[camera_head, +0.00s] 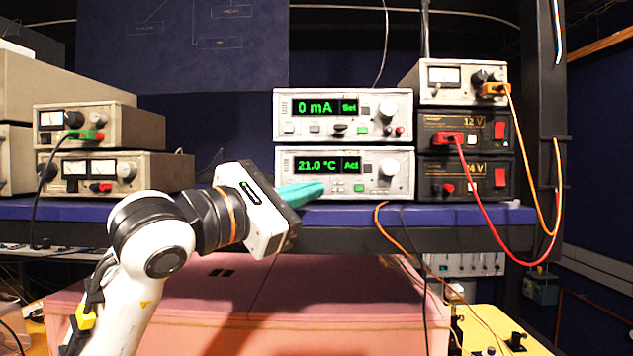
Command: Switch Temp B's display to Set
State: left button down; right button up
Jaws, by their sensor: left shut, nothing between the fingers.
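A temperature controller (290,165) with a green display reading "21.0 °C" and "Act" (351,165) stands on the blue shelf; no "Temp B" label is legible. It has small buttons below the display and a large round knob (389,167) at right. My left gripper (318,188) has teal fingers, shut and empty, in front of the controller's lower front. Its fingers hide the lower left of that panel, and the tips end just left of the small buttons (338,187). I cannot tell whether they touch the panel. My right gripper is not in view.
A similar unit reading "0 mA" and "Set" (307,106) sits on top of the controller. Power supplies with red and orange cables (466,160) stand close at right. Beige meter units (165,172) stand at left. The shelf edge (340,215) runs below.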

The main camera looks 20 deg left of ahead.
pick_arm(q)
jog(key=shift+w+a, duration=0.2)
jog(key=shift+w, duration=0.45)
jog(key=shift+w+a, duration=0.15)
jog(key=shift+w, duration=0.5)
dwell(1.1)
jog(key=shift+w+a, duration=0.15)
jog(key=shift+w, duration=0.15)
jog(key=shift+a+r, duration=0.15)
jog(key=shift+r, duration=0.25)
dwell(1.2)
jog(key=shift+w+f+b, duration=0.1)
jog(key=shift+f+b, duration=0.4)
jog(key=shift+b, duration=0.25)
